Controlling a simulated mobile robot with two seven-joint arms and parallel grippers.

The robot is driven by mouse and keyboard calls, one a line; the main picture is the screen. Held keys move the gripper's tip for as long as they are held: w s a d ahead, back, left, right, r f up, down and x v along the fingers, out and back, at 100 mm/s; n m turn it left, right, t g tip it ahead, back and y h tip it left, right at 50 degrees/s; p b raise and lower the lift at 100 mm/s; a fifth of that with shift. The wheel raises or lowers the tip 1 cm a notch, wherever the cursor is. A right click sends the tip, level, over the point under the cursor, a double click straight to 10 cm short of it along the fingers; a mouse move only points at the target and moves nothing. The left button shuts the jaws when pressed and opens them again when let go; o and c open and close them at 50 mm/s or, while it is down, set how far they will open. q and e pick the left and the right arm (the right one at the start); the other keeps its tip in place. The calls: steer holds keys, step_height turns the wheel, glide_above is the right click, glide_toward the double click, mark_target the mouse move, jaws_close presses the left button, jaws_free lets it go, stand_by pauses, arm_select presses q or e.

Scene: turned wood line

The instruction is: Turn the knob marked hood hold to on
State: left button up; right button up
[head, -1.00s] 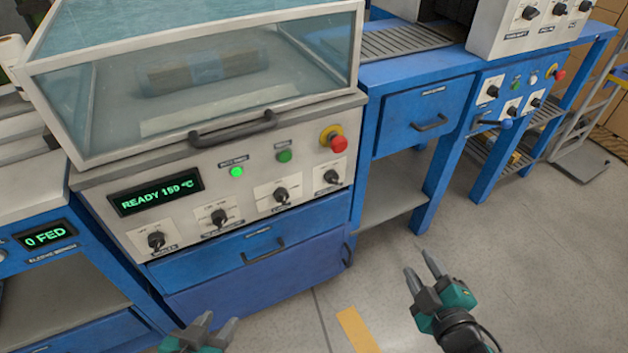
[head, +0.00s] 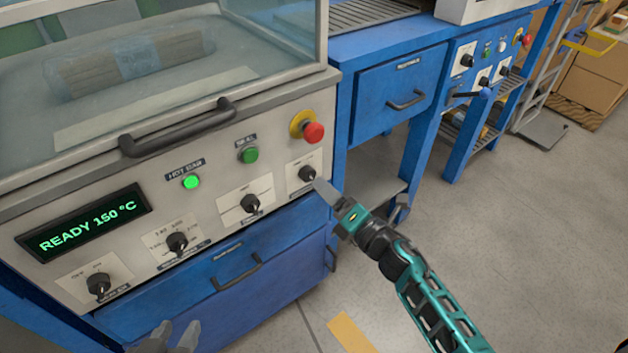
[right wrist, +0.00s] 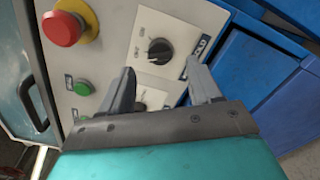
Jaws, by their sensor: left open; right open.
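Several black knobs sit on the grey front panel of the machine with the clear hood. The rightmost knob (head: 307,174) is just left of my right gripper (head: 325,190), whose fingertips are close to it. In the right wrist view this knob (right wrist: 158,51) lies ahead of the open, empty fingers of my right gripper (right wrist: 165,82), apart from them. The other knobs are at centre right (head: 250,203), centre (head: 177,242) and far left (head: 99,284). My left gripper (head: 175,338) is open and empty at the bottom edge, below the drawers.
A red stop button (head: 313,132) sits above the rightmost knob, beside a green button (head: 250,155) and a lit green lamp (head: 191,182). The display (head: 85,222) reads READY 150 °C. The hood handle (head: 178,128) juts out above.

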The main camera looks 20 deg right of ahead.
mark_target(309, 176)
steer(key=x, duration=0.5)
steer(key=shift+w+a+b, duration=0.1)
steer(key=shift+w+b, duration=0.1)
steer(key=shift+b, duration=0.1)
steer(key=shift+c, duration=0.3)
steer(key=c, duration=1)
